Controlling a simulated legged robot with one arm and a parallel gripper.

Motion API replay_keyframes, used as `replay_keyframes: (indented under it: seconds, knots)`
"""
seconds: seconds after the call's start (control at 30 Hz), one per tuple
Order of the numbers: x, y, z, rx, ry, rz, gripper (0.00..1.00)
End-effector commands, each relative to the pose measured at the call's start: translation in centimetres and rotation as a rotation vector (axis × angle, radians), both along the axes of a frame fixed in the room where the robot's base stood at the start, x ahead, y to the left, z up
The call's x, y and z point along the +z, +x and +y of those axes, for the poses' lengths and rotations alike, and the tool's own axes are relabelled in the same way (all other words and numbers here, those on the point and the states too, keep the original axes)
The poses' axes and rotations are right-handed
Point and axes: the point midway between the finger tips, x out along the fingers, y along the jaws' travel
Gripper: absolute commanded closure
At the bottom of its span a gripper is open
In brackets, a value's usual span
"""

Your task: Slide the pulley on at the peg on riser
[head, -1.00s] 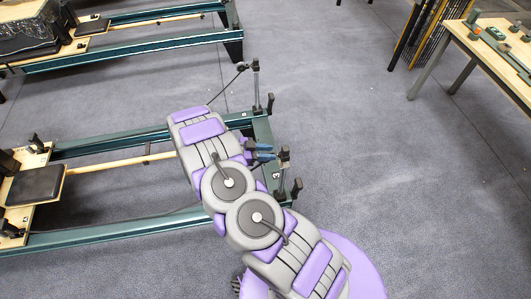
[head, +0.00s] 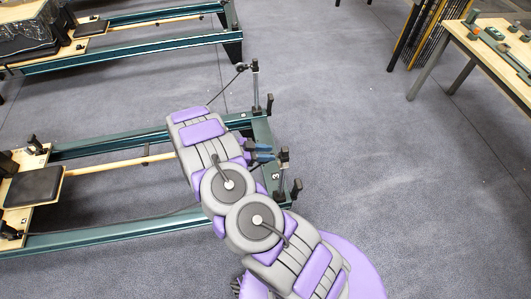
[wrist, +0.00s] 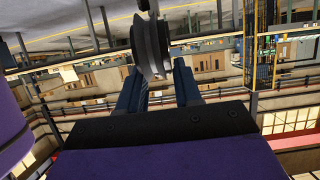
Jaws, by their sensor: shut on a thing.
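The pulley, a grey grooved wheel (wrist: 151,45), is edge-on between the two blue fingers of my gripper (wrist: 158,74) in the wrist view. My gripper is shut on it. In the head view, the blue fingers of my gripper (head: 264,154) are just left of the near riser (head: 285,168), an upright post with a black top at the reformer's end. The pulley cannot be made out clearly there. I cannot tell whether it touches the peg; the peg is too small to see clearly.
A far riser (head: 256,85) on the same reformer carries a black pulley (head: 241,67) with a cord. The green reformer frame (head: 120,234) lies beneath and left of my arm. A table (head: 490,66) stands at upper right. The carpet (head: 410,190) to the right is clear.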

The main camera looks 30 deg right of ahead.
Motion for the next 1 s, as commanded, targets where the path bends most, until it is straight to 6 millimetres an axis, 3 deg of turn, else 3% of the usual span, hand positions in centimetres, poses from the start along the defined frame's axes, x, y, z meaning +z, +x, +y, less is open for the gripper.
replay_keyframes:
  seconds: [1.0]
  knots:
    - [-1.9, 0.0, 0.0, 0.001, 0.000, 0.000, 1.00]
